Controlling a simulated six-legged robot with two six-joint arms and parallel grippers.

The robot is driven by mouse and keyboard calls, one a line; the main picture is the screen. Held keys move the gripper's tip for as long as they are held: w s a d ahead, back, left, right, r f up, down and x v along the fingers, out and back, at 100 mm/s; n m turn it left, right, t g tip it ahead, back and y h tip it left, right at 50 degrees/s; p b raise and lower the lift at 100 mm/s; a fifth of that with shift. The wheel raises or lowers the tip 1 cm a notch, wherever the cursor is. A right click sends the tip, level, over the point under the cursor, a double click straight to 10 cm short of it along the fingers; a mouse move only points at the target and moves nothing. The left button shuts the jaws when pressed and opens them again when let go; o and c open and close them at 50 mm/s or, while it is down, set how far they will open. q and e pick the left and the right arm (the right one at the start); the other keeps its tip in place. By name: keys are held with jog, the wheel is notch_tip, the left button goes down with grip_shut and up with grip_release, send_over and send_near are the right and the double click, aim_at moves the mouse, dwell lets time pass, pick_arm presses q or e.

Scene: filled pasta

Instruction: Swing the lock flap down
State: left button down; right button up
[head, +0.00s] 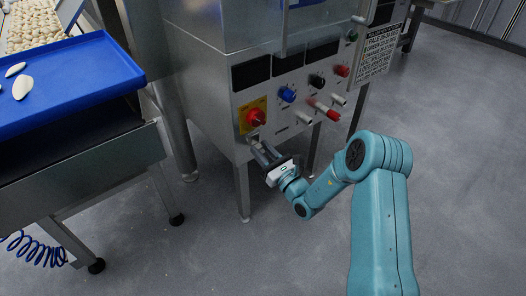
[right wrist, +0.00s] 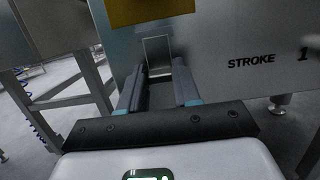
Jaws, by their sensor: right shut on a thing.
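The lock flap (right wrist: 157,52) is a small pale metal plate on the front of the steel machine, below the yellow plate (head: 253,115) with the red knob (head: 256,117). My right gripper (head: 260,149) reaches the panel just below that plate. In the right wrist view its fingers (right wrist: 159,76) point at the flap and are shut on its lower part. The fingertips hide the part that they grip. The flap is small in the head view and its tilt is hard to judge. My left gripper is not in view.
Right of the yellow plate, the panel carries a blue knob (head: 287,95), a black knob (head: 317,81) and a red-handled lever (head: 323,109). A blue tray (head: 75,82) with pale pasta pieces stands at the left. The floor (head: 450,170) at right is clear.

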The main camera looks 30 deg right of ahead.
jog(key=o, duration=1.1)
jog(key=shift+c, duration=0.2)
jog(key=shift+s, duration=0.1)
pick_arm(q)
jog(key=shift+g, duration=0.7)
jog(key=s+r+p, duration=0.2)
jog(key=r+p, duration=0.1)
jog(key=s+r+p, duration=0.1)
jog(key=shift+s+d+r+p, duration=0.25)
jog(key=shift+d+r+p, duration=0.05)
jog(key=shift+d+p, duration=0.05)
pick_arm(e)
jog(key=v, duration=1.6)
jog(key=shift+d, duration=0.1)
